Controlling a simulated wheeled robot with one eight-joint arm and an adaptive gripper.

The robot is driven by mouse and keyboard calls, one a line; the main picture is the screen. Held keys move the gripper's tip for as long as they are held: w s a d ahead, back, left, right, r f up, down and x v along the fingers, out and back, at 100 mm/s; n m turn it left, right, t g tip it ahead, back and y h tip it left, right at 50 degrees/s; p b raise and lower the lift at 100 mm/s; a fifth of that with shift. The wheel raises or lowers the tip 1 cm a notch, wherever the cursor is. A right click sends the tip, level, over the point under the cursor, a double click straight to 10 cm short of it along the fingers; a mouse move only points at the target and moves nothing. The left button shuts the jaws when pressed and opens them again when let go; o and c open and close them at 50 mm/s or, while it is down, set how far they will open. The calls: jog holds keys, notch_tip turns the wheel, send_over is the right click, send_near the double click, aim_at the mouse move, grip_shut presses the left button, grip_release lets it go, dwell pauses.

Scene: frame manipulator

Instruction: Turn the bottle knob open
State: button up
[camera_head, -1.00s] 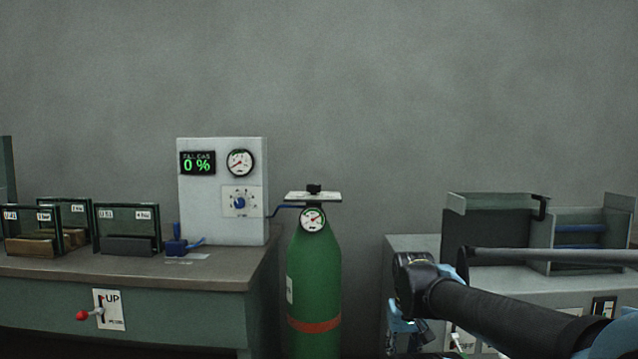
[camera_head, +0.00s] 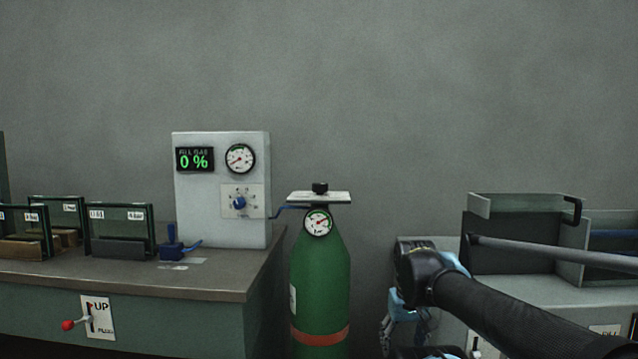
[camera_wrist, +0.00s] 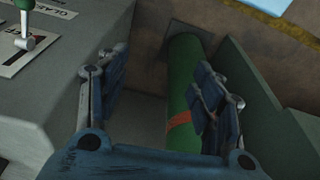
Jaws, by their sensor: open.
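The green gas bottle (camera_head: 320,280) stands upright on the floor in the gap between two benches. Its small black knob (camera_head: 320,188) sits on top, above a pale plate (camera_head: 335,197) and a round gauge (camera_head: 318,223). My gripper (camera_wrist: 158,88) is open and empty. In the head view it hangs low to the right of the bottle, below the knob's height and partly hidden by my arm. In the wrist view the bottle's body (camera_wrist: 183,75) with its orange band shows beyond the fingers, nearer the right one. The knob is not seen there.
A blue hose joins panel and bottle. A grey bench with open bins (camera_head: 520,240) stands right. The wall behind is bare.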

jog(key=w+a+r+n, duration=0.2)
jog(key=w+r, duration=0.3)
jog(key=r, duration=0.4)
jog(key=w+a+r+n, duration=0.1)
jog(key=w+r+n, duration=0.1)
jog(key=w+r, duration=0.55)
notch_tip(320, 180, up, 36)
jog(key=n+g, duration=0.2)
jog(key=n, duration=1.1)
send_over(320, 187)
jog(key=w, duration=0.3)
notch_tip(320, 187, down, 16)
jog(key=shift+s+a+f, duration=0.1)
jog(key=shift+s+f, duration=0.05)
jog(key=shift+f, duration=0.05)
jog(key=shift+c, duration=0.4)
jog(key=c, duration=1)
